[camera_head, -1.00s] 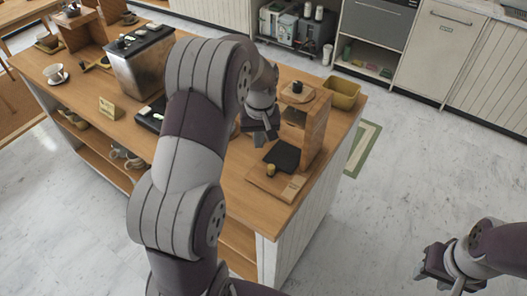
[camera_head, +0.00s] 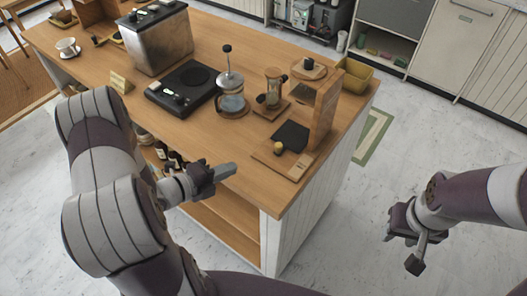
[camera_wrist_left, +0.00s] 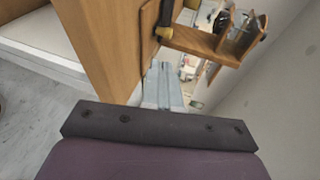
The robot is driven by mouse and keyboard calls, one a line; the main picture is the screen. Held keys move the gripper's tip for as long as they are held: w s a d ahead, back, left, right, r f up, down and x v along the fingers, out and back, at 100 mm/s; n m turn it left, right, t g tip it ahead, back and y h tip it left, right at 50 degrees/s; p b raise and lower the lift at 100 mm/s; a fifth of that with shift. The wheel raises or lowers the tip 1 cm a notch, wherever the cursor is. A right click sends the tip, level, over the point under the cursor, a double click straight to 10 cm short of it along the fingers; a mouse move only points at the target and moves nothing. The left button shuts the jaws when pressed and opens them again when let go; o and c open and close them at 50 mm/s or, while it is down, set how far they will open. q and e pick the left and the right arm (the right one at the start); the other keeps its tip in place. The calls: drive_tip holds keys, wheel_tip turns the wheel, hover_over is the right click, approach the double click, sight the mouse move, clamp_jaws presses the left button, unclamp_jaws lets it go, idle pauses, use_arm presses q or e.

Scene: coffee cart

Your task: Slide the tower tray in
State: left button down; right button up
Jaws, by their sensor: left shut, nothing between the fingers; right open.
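The wooden tower (camera_head: 325,115) stands at the right end of the cart top in the head view. Its dark tray (camera_head: 290,136) with a brass-coloured knob (camera_head: 278,148) sticks out to the left of the tower, over a light wooden base board. My left gripper (camera_head: 232,169) is shut and empty by the cart's front edge, left of the knob and apart from it. Its closed fingers (camera_wrist_left: 163,86) also show in the left wrist view. My right gripper (camera_head: 402,251) is open and empty over the floor, right of the cart.
A French press (camera_head: 230,95), an hourglass-shaped item on a wooden stand (camera_head: 272,92) and a black hot plate (camera_head: 183,86) stand left of the tower. A yellow bin (camera_head: 355,76) is behind it. The cart top (camera_head: 215,135) in front of the press is clear.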

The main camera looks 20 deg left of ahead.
use_arm(q)
drive_tip(key=p, duration=0.2)
approach(274, 152)
drive_tip(key=w+d, duration=0.4)
drive_tip(key=shift+w+r, duration=0.2)
drive_tip(key=shift+w, duration=0.1)
drive_tip(key=shift+w, duration=0.1)
drive_tip(key=w+b, duration=0.1)
drive_tip(key=w+d+b, duration=0.1)
drive_tip(key=w, duration=0.1)
drive_tip(key=shift+w+d+f, duration=0.2)
drive_tip(key=shift+w, duration=0.05)
drive_tip(key=shift+w+d+r, duration=0.1)
drive_tip(key=shift+w+r, duration=0.05)
drive_tip(key=shift+w, duration=0.15)
drive_tip(key=shift+r, duration=0.2)
